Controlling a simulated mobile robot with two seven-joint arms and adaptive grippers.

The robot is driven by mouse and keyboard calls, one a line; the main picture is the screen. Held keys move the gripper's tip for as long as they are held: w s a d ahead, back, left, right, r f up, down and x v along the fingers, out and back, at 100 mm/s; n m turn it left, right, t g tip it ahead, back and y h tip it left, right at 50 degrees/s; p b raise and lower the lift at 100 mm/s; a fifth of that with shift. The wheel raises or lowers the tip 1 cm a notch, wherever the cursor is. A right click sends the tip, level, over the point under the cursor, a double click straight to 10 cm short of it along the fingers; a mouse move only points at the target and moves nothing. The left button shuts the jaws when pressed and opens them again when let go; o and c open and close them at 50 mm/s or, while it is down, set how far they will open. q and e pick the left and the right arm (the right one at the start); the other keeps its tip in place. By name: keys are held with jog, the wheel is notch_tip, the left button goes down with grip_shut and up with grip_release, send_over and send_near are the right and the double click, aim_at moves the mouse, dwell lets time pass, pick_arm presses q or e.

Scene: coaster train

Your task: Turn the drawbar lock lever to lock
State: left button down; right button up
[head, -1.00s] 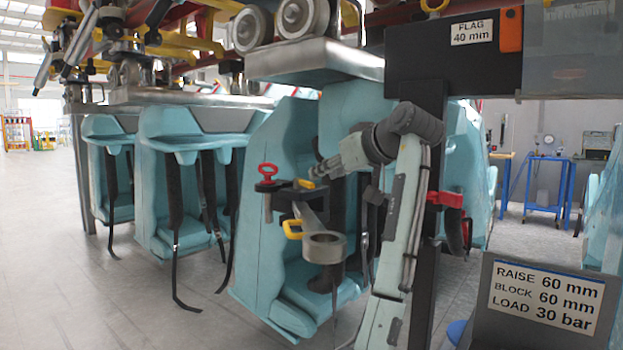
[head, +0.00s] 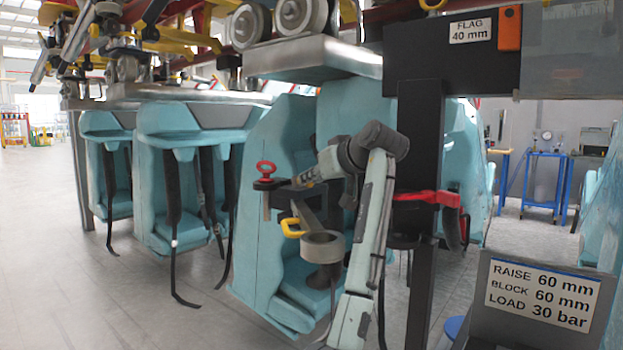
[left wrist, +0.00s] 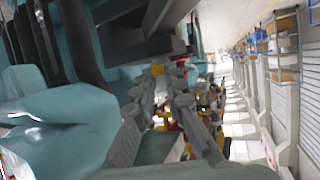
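A grey drawbar (head: 308,218) with a round eye (head: 323,246) hangs in front of the teal seat. A black bracket with a red-ringed pin (head: 266,168) is at its upper end, and a yellow handle (head: 292,227) is beside it. I cannot tell for sure which part is the lock lever. My left gripper (head: 303,180) reaches in from the right at the bracket. In the left wrist view its fingers (left wrist: 165,88) are apart, with a small yellow tip (left wrist: 157,69) near the fingertips. Contact is not clear. My right gripper is not in view.
Teal seats (head: 190,180) with hanging black straps stand to the left. A black post (head: 420,270) with a red part (head: 428,197) stands just right of my arm. A sign box (head: 540,296) is at lower right. The floor at left is clear.

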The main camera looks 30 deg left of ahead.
aim_at(293, 183)
pick_arm(q)
jog(key=shift+s, duration=0.1)
dwell(0.3)
jog(key=s+m+t+h, duration=0.1)
jog(key=a+m+t+h, duration=0.1)
jog(key=m+t, duration=0.1)
jog(key=shift+s+a+t, duration=0.1)
jog(key=shift+s+t, duration=0.2)
jog(key=shift+s, duration=0.05)
jog(key=shift+s+a+m+t+h, duration=0.35)
jog(key=shift+a+m+t+h, duration=0.45)
jog(key=shift+m+h, duration=1.05)
jog(key=shift+s+a+m+t+h, duration=0.5)
jog(key=shift+a+m+h, duration=0.55)
jog(key=shift+m+h, duration=0.8)
jog(key=shift+s+a+m+t+h, duration=0.2)
jog(key=shift+a+m+t+h, duration=0.65)
jog(key=shift+m+h, duration=0.95)
